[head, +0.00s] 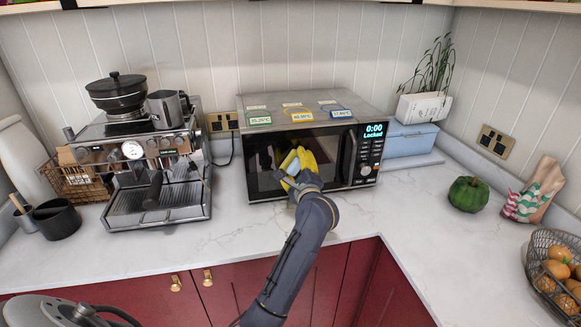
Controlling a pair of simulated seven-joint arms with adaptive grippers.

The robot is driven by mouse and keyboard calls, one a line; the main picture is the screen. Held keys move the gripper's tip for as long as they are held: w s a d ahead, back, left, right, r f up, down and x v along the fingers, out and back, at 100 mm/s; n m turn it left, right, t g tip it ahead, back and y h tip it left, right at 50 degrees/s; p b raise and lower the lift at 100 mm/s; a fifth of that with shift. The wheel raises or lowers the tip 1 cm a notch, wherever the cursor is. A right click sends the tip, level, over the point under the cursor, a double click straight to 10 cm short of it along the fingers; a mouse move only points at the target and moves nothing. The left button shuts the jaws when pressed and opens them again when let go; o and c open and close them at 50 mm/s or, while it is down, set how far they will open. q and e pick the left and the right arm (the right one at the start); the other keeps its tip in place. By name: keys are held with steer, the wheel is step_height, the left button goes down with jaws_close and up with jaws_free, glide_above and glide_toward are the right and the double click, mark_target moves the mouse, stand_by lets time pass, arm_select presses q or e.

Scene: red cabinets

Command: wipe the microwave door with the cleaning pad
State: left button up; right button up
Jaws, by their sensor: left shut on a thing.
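The microwave (315,106) stands on the counter against the back wall, with its dark door (268,172) shut. Its display reads 0:00 and "Locked". The cleaning pad (299,158), yellow and whitish, is in front of the middle of the door. My left gripper (291,178) is shut on the pad and holds it up at the door. The gripper hides part of the pad and the lower door. I cannot tell whether the pad touches the glass. My right gripper is not in view.
A coffee machine (157,183) with a black pot (117,95) on top stands left of the microwave. A green pepper (468,194), a paper bag (537,188) and a wire fruit basket (545,262) are at the right. The counter (400,220) right of the arm is clear.

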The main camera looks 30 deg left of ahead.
mark_target(272, 164)
arm_select(q)
steer(key=w+d, duration=0.4)
steer(key=d, duration=0.1)
steer(key=shift+w, duration=0.35)
stand_by(0.6)
steer(key=shift+s, duration=0.1)
steer(key=shift+s+a, duration=2.3)
steer(key=shift+a, duration=0.3)
steer(key=shift+s+a, duration=2.25)
steer(key=shift+a, duration=0.3)
steer(key=shift+d, duration=0.1)
steer(key=shift+v, duration=3)
steer(key=shift+s+d, duration=0.1)
steer(key=shift+v, duration=1.3)
